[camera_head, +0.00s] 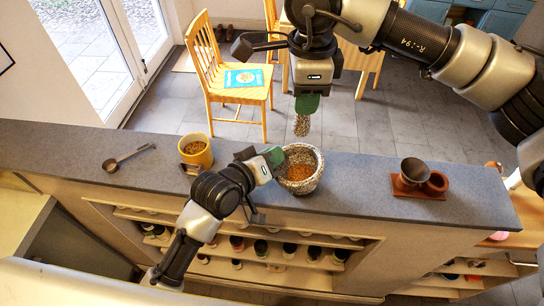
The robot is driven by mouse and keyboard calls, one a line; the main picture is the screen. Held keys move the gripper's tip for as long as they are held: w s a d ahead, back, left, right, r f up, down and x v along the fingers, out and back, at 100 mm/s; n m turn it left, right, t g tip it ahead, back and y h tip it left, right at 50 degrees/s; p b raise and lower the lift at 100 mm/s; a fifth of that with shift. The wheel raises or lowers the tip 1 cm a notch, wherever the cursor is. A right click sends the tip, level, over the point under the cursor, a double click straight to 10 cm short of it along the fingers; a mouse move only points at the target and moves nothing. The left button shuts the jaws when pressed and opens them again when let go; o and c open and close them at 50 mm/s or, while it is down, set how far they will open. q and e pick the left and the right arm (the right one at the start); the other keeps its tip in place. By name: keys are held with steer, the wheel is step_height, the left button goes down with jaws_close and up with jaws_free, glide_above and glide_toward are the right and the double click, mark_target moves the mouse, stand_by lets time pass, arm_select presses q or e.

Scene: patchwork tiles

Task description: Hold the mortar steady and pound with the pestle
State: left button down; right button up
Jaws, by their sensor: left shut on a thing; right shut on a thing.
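The grey speckled stone mortar (313,181) stands upright on the grey counter, with orange-brown contents inside. My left gripper (274,158) is at the left side of its rim, shut on the mortar wall. My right gripper (307,104) is above the mortar, shut on the grey speckled pestle (302,125). The pestle hangs roughly vertical, its lower end above the mortar's far rim in the picture. The pestle's upper part is hidden by the gripper.
Shelves with jars lie below. A wooden chair (216,86) stands behind.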

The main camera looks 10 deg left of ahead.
step_height(320, 180, down, 11)
steer(key=d+g+y, duration=0.1)
steer(key=d+y, duration=0.1)
steer(key=shift+s+d, duration=0.2)
steer(key=shift+d, duration=0.1)
stand_by(0.8)
stand_by(0.7)
steer(key=shift+f, duration=1.25)
steer(key=shift+r, duration=1.05)
stand_by(0.4)
